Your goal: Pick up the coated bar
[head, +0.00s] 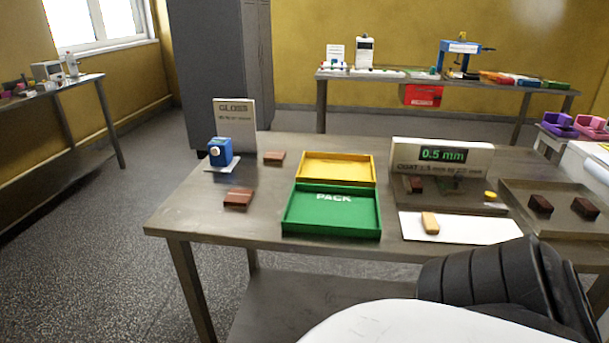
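Several dark brown coated bars are in view. One bar (238,199) lies flat on the metal table (180,205) left of the green tray. Another bar (274,157) lies farther back, near the gloss card. A brown bar (416,184) sits on the device below the 0.5 mm display. Two darker bars, one left (540,205) and one right (584,208), sit in the grey tray (560,234) at right. A tan bar (430,223) lies on a white sheet (470,227). Which bar is meant cannot be told. Neither gripper is in view.
A green PACK tray (332,228) and a yellow tray (336,167) stand empty mid-table. The display housing (400,153), a blue device (220,151) and the gloss card (234,122) stand upright. My black ribbed arm part covers the table's front right edge.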

